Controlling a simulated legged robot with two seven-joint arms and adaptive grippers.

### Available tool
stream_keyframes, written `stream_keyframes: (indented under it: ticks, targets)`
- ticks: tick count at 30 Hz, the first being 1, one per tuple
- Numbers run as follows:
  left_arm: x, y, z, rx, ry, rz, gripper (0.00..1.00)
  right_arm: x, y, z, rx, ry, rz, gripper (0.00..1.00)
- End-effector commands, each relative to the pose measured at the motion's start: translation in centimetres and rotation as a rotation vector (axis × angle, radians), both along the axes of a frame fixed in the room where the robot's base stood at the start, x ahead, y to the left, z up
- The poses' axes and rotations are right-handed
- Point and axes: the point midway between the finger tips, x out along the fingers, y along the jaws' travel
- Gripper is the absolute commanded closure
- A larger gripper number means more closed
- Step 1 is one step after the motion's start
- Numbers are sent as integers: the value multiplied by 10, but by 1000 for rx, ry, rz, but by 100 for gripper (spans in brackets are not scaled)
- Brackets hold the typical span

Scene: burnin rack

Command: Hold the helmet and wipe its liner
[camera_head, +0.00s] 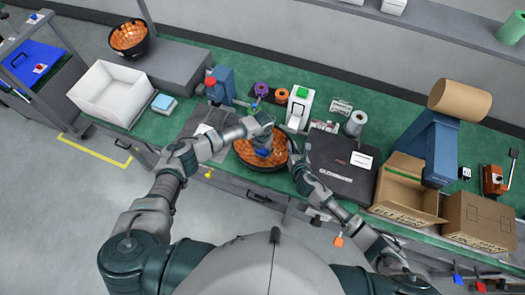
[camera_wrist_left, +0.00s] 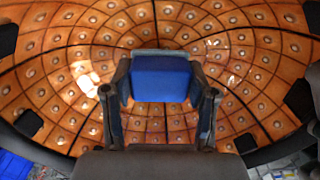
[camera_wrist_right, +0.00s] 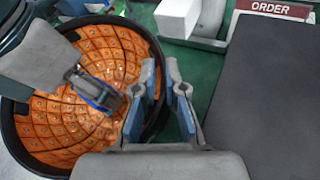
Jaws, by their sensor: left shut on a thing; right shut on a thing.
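The helmet (camera_head: 242,157) lies with its opening up at the bench's front edge, a dark shell with an orange, studded liner (camera_head: 278,146). The liner fills much of the left wrist view (camera_wrist_left: 60,75). My left gripper (camera_head: 262,143) is inside the helmet, shut on a blue wiping pad (camera_wrist_left: 160,84). The pad is over the liner; whether it touches cannot be told. My right gripper (camera_wrist_right: 163,78) is at the helmet's right rim, shut on it; the fingers hide part of the rim.
A second orange-lined helmet (camera_head: 128,36) sits on a grey box at the back left. A white bin (camera_head: 108,92) and a light blue pad (camera_head: 163,102) are left. A dark flat case (camera_head: 338,168) lies close right. Cardboard boxes (camera_head: 408,188) stand farther right.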

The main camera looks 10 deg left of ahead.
Motion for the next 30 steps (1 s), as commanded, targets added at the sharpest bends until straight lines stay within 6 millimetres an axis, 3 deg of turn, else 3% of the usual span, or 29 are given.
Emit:
stream_keyframes:
  ticks: [30]
  targets:
    - [0, 0, 113, 0, -2, 0, 70, 0, 0, 1, 2, -1, 0, 100]
